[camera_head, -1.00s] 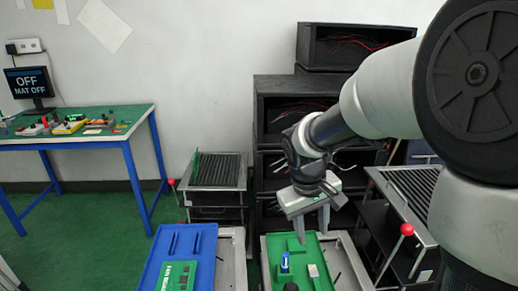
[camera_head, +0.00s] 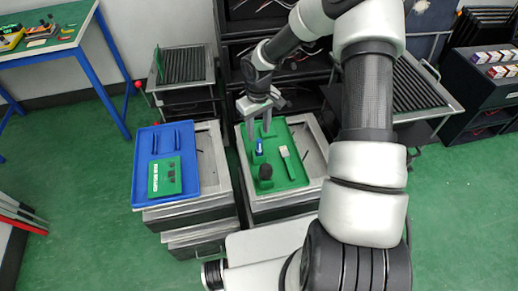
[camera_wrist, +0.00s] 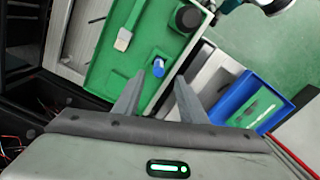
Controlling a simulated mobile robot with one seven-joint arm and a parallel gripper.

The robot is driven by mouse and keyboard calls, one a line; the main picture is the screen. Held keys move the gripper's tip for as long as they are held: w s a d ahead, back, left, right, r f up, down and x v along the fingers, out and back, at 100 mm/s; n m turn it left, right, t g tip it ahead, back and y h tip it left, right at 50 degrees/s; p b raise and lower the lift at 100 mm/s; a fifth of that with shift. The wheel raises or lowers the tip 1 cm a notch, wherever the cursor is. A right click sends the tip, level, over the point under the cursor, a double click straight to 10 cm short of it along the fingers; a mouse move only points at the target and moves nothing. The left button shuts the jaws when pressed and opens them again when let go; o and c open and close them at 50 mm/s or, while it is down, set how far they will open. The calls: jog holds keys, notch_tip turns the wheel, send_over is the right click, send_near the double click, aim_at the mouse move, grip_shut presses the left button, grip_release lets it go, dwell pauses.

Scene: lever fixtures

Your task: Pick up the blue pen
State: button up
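The blue pen (camera_head: 259,147) stands in the green tray (camera_head: 298,171), at its left side; it looks upright. The wrist view also shows its blue end (camera_wrist: 158,67), just beyond and between my fingertips. My gripper (camera_head: 258,138) points down over the back left part of the tray, very near the pen. In the wrist view my gripper (camera_wrist: 160,80) is open, with nothing between the fingers. I cannot tell the exact height gap to the pen.
A black round-topped object (camera_head: 265,172) stands in front of the pen. A white-headed brush-like object (camera_head: 285,152) lies to its right. Dark shelving rises behind.

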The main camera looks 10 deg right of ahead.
aim_at(259, 140)
notch_tip(259, 140, down, 9)
jog(key=shift+d+r, duration=0.1)
dwell(0.4)
jog(key=shift+c, duration=0.5)
grip_shut()
